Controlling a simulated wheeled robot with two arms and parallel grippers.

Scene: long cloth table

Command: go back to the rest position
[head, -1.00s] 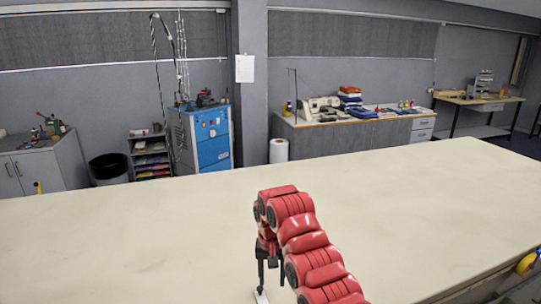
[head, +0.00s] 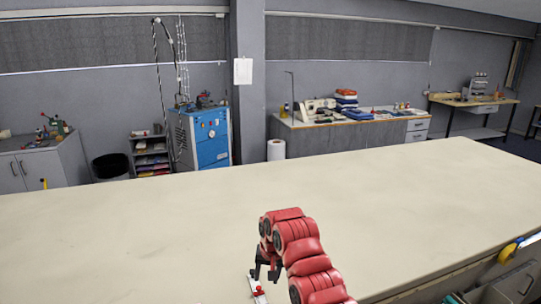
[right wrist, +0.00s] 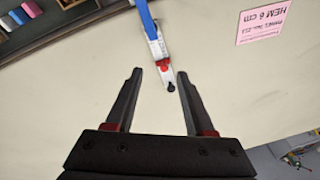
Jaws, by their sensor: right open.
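My right gripper (head: 264,274) hangs low over the near part of the cloth table (head: 130,235), below the red arm links. In the right wrist view the jaws (right wrist: 155,85) are apart with nothing gripped between them. A slim white tool (right wrist: 155,45) with a red part, a dark tip and a blue length lies beyond the fingers, its tip reaching between the fingertip ends. The tool also shows at the bottom of the head view (head: 258,292), beside the gripper. My left gripper is not in view.
A pink card reading "HEM 6 cm" (right wrist: 263,22) lies at the upper right of the right wrist view. A dark holder with coloured pieces (right wrist: 35,15) is at its upper left. A yellow item (head: 512,248) is at the table's right edge. Most of the tabletop is bare.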

